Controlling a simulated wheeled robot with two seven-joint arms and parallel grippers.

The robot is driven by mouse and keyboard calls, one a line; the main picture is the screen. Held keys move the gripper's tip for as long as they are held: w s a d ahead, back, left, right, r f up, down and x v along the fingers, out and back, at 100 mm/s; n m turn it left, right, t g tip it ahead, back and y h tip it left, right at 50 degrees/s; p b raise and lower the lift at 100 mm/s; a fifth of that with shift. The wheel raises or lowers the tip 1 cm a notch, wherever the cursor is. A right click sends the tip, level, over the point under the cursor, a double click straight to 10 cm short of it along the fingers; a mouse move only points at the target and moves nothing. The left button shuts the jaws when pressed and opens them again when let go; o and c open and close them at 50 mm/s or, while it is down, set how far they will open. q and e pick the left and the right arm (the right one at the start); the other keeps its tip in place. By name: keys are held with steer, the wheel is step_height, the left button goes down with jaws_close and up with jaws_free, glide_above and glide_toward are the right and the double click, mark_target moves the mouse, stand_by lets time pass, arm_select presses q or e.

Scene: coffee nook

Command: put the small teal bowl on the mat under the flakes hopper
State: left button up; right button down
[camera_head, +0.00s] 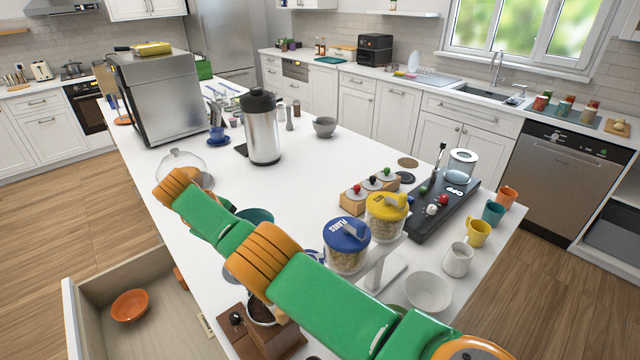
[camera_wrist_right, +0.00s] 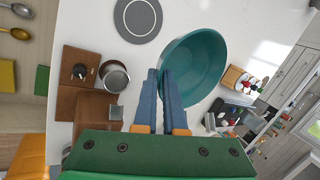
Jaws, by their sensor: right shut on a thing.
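The small teal bowl (camera_head: 256,215) shows in the head view just behind my right arm, partly covered by it. In the right wrist view the bowl (camera_wrist_right: 205,62) is large and tilted, and my right gripper (camera_wrist_right: 165,75) is shut on its rim. The right gripper is hidden in the head view. The flakes hopper (camera_head: 347,245) is a clear jar of flakes with a blue lid, right of my arm. The area under it is largely hidden, and I cannot make out its mat. My left gripper is not in view.
A yellow-lidded hopper (camera_head: 386,215) stands beside the flakes hopper, with a white bowl (camera_head: 428,291) nearby. A grey round disc (camera_wrist_right: 138,18) lies near the teal bowl. A brown box with a metal cup (camera_wrist_right: 115,76) is close by. An open drawer holds an orange bowl (camera_head: 130,304).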

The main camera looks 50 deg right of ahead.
steer(key=shift+s+d, duration=0.25)
steer(key=s+d+f, duration=0.2)
steer(key=d+f, duration=0.1)
steer(key=s+d+f, duration=0.2)
steer(key=d, duration=0.1)
steer(key=s+d+f, duration=0.2)
steer(key=d+f, duration=0.1)
steer(key=shift+s+d+f, duration=0.2)
steer(key=shift+d+f, duration=0.1)
steer(key=shift+s+d+f+b, duration=0.15)
steer(key=shift+f+b, duration=0.15)
steer(key=f+b, duration=0.1)
steer(key=b, duration=0.1)
steer(key=f+b, duration=0.2)
steer(key=shift+s+a+f, duration=0.15)
steer(key=shift+a+f, duration=0.05)
steer(key=shift+d+r, duration=0.1)
steer(key=shift+r, duration=0.15)
steer(key=c, duration=1)
jaws_free()
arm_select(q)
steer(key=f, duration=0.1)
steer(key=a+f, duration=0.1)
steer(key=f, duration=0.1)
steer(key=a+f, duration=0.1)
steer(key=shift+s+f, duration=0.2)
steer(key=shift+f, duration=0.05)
